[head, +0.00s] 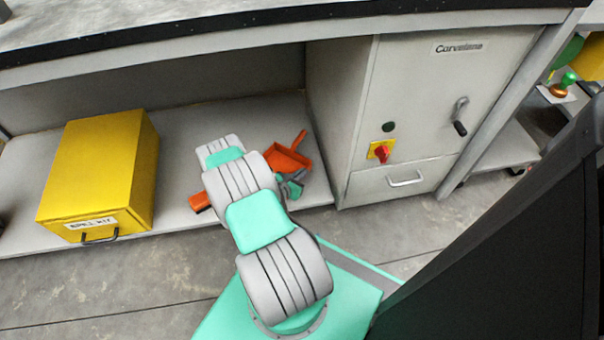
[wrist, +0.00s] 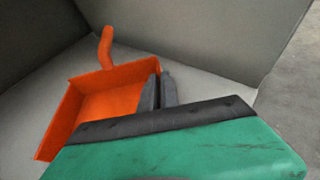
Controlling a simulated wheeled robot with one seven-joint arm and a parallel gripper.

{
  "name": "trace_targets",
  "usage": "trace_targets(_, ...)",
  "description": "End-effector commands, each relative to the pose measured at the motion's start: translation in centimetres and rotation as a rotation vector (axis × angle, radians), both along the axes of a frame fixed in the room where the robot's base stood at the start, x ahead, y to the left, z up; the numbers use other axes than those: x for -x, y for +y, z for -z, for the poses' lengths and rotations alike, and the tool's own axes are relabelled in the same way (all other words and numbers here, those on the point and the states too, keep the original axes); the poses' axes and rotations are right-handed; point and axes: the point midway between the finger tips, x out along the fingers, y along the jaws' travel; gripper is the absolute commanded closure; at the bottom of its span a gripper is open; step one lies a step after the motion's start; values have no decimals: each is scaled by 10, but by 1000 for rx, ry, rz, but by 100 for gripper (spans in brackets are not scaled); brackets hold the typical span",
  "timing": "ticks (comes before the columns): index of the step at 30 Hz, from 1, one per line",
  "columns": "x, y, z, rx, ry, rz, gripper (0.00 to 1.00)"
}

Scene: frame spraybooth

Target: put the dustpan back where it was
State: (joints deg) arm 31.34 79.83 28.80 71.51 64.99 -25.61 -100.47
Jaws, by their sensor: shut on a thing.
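The orange dustpan (head: 285,159) is in the low bay under the bench, close to the side of the grey cabinet. In the wrist view the dustpan (wrist: 112,98) has its handle pointing up and away, into the corner of the bay. My gripper (head: 296,178) is at the near right side of the pan, partly behind my arm. In the wrist view its dark fingers (wrist: 158,92) are shut on the pan's right side wall. I cannot tell whether the pan rests on the shelf or is slightly above it.
A yellow spill kit box (head: 100,170) stands on the shelf (head: 185,145) at left. A small orange object (head: 200,201) lies near the shelf's front edge, partly hidden by my arm. The grey cabinet (head: 400,120) with red switch and crank bounds the right.

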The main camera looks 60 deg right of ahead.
Motion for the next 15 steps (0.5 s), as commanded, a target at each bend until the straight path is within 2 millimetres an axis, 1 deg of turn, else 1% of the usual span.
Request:
trace_targets(1,0,0,2,0,0,0,94)
trace_targets(9,0,0,1,0,0,0,73)
trace_targets(15,0,0,1,0,0,0,73)
